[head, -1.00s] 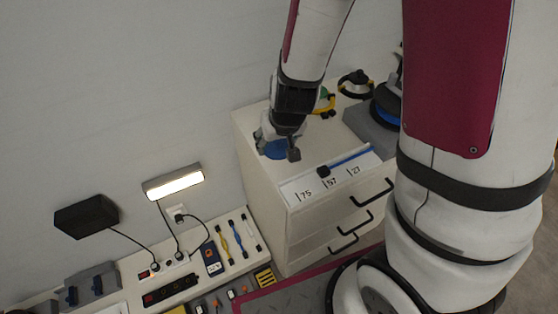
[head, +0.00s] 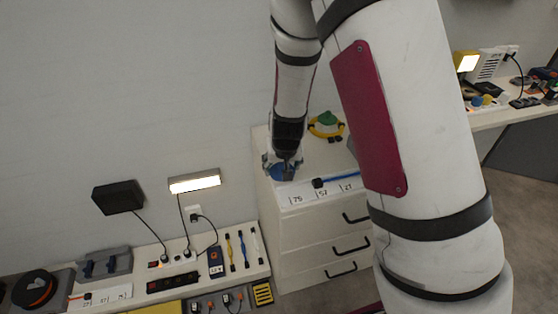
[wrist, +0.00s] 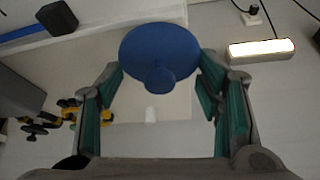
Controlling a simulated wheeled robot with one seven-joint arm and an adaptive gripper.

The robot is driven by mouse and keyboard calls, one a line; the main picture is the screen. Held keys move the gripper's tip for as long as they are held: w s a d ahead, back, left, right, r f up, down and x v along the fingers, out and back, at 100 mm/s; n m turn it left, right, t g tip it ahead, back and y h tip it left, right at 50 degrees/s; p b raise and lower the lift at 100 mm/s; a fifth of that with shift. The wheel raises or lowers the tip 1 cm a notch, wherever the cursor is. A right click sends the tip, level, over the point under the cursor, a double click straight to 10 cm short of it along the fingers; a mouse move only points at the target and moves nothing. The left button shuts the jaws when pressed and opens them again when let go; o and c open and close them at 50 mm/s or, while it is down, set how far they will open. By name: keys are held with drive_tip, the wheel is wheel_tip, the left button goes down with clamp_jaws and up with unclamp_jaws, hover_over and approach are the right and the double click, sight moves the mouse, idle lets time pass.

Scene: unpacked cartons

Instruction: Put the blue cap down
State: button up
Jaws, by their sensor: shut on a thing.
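The blue cap (wrist: 160,55) is a round disc with a small knob in the middle. It fills the space between the green-padded fingers of my gripper (wrist: 160,85) in the wrist view, and both fingers are against its sides. In the head view my gripper (head: 283,167) points down over the left part of the white drawer cabinet's top (head: 310,158). The cap's blue edge (head: 281,174) shows below it, partly hidden by the fingers. I cannot tell whether the cap touches the cabinet top.
A number strip (head: 322,190) and a blue-handled tool (head: 340,180) lie along the cabinet's front edge. A green and yellow object (head: 326,124) stands at the back. A lower bench (head: 130,285) with tools and a lit lamp (head: 194,183) are to the left.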

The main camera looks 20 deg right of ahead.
drive_tip(key=w, duration=0.5)
drive_tip(key=w+d, duration=0.1)
drive_tip(key=w, duration=0.1)
drive_tip(key=shift+w+d+f, duration=0.1)
drive_tip(key=shift+w+f, duration=0.05)
drive_tip(key=shift+f, duration=0.2)
drive_tip(key=shift+f+b, duration=0.3)
drive_tip(key=shift+f, duration=1.45)
drive_tip(key=o, duration=0.9)
drive_tip(key=shift+f, duration=0.15)
